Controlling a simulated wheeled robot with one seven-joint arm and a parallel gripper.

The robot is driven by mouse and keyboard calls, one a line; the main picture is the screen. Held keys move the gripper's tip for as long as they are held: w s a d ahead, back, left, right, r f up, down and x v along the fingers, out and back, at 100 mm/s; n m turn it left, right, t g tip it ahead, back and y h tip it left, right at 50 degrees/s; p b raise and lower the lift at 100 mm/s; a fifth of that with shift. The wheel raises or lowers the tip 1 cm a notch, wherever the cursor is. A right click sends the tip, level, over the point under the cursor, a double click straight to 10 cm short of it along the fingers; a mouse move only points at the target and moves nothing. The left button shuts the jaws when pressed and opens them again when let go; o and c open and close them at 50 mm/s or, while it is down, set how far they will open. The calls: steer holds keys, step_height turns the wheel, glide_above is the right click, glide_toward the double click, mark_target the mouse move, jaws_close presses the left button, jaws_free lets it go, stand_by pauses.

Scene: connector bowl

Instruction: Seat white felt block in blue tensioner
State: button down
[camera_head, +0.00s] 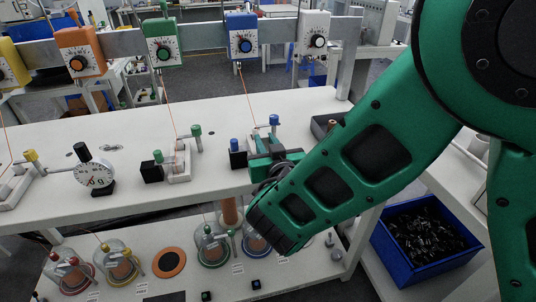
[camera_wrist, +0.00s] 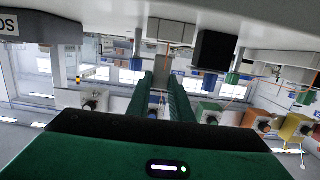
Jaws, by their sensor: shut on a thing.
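My gripper (camera_head: 274,150) is over the blue-marked station on the white bench. The station has a blue knob (camera_head: 274,119) and a black block with a blue top (camera_head: 237,157). A blue dial box (camera_head: 241,38) hangs on the rail above, with a thread running down.
The green-marked fixture (camera_head: 179,163) stands to the left, with a round dial gauge (camera_head: 94,176) further left. Orange (camera_head: 80,50), green (camera_head: 163,42) and white (camera_head: 313,34) dial boxes share the rail. Glass domes stand on the lower shelf. A blue bin (camera_head: 425,240) is at right.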

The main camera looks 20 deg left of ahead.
steer(key=shift+s+f, duration=0.15)
steer(key=shift+f, duration=2.1)
steer(key=c, duration=1.6)
jaws_free()
steer(key=shift+d+f, duration=0.1)
steer(key=shift+r, duration=0.25)
